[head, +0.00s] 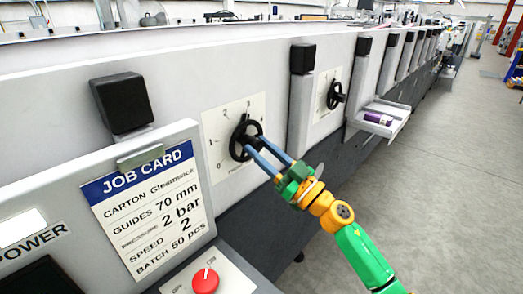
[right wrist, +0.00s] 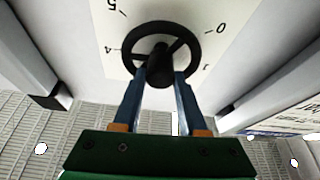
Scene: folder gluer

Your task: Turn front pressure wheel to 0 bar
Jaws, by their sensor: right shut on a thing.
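The front pressure wheel (head: 240,139) is a black spoked handwheel on a white dial plate (head: 214,126) on the machine's side. The digits 0, 1, 2 and 3 show around it in the head view. My right gripper (head: 256,144) reaches it from the lower right, with its blue fingers shut on the wheel. In the right wrist view, the fingers (right wrist: 160,76) stand on both sides of the wheel's black hub (right wrist: 160,60), with 4, 5, 0 and 1 readable around the rim. I cannot tell which value the wheel points to. My left gripper is not in view.
A job card (head: 150,205) at the left reads pressure 2 bar. A red knob (head: 205,281) sits on the panel below it. A second handwheel (head: 335,95) is farther along, beyond a black-capped post (head: 302,60). A tray (head: 394,113) juts out. The floor at right is clear.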

